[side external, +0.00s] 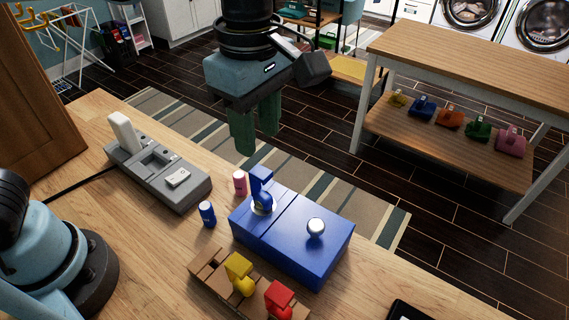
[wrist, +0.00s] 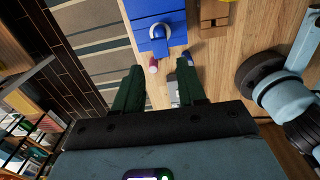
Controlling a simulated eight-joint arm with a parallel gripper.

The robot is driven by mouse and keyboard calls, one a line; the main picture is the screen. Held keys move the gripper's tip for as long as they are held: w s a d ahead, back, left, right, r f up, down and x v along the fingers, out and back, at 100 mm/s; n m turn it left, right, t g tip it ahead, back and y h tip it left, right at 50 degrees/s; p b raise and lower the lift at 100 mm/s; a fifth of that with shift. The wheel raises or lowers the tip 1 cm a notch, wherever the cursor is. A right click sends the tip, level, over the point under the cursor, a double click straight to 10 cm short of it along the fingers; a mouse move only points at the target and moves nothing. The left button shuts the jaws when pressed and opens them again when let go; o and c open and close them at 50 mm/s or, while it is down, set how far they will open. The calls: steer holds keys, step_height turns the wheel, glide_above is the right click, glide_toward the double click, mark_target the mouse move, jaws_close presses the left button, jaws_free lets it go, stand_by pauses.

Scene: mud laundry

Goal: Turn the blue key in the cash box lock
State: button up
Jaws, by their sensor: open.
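The blue cash box (side external: 290,240) sits on the wooden table, with a round silver knob on its lid. The blue key (side external: 261,188) stands upright in the round silver lock at the box's left end. In the wrist view the box (wrist: 158,10) is at the top, with the lock ring (wrist: 160,32) at its near end. My gripper (side external: 255,140) is open and empty, above and behind the box, up and left of the key. Its green fingers (wrist: 158,85) point toward the box in the wrist view, well apart from the key.
A wooden rack (side external: 215,275) with a yellow key (side external: 240,272) and a red key (side external: 279,298) stands in front of the box. A pink cylinder (side external: 240,183) and a blue cylinder (side external: 207,214) stand left of it. A grey device (side external: 190,195) lies further left.

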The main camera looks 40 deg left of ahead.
mark_target(261, 172)
steer(key=shift+f, duration=4)
jaws_close()
steer(key=shift+m, duration=1.2)
